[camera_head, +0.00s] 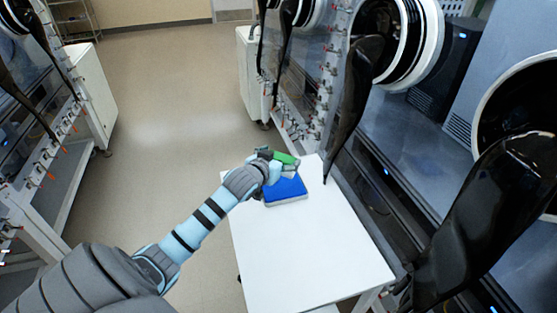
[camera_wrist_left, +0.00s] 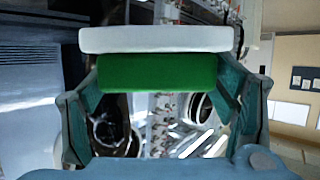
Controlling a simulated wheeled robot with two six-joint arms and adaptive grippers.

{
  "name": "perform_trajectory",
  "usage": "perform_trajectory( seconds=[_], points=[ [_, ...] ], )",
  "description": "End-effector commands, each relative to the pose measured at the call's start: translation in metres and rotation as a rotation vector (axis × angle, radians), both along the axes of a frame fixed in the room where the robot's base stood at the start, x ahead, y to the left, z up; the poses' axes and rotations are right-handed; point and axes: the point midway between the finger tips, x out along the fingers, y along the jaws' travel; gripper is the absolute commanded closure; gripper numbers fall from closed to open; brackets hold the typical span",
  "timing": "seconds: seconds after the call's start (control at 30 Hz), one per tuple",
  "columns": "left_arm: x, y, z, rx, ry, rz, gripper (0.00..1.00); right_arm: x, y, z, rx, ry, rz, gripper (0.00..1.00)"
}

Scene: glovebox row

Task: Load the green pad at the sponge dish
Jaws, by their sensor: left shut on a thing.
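My left gripper (camera_wrist_left: 158,108) is shut on the green pad (camera_wrist_left: 158,72), which spans between its two fingers. A white slab (camera_wrist_left: 156,39) lies along the pad's far side in the wrist view; I cannot tell if it is part of the pad. In the head view the left gripper (camera_head: 274,168) is over the far end of the white table, with the green pad (camera_head: 285,157) at its tip. Close below it is a flat blue block (camera_head: 286,189) with a pale rim, likely the sponge dish or something in it. The gripper partly hides it. My right gripper is not in view.
The white table (camera_head: 300,250) is bare in its near part. Gloveboxes with black gloves (camera_head: 355,90) hanging from round ports line its right side, close to the table edge. Another glovebox row (camera_head: 35,120) stands at the left. Open floor (camera_head: 170,120) lies between.

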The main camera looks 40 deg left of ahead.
Motion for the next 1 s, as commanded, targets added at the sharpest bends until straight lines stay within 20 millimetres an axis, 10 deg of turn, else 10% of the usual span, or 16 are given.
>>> perform_trajectory(
  seconds=[0.3,0.7,1.0],
  points=[
    [0.011,0.012,-0.027,-0.001,0.000,0.151,0.49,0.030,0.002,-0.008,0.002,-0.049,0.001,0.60],
    [0.011,0.011,-0.076,0.001,-0.001,0.148,0.49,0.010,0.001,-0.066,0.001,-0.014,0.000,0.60],
    [0.011,0.011,-0.078,0.001,-0.002,0.147,0.49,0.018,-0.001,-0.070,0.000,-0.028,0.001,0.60]
  ],
)
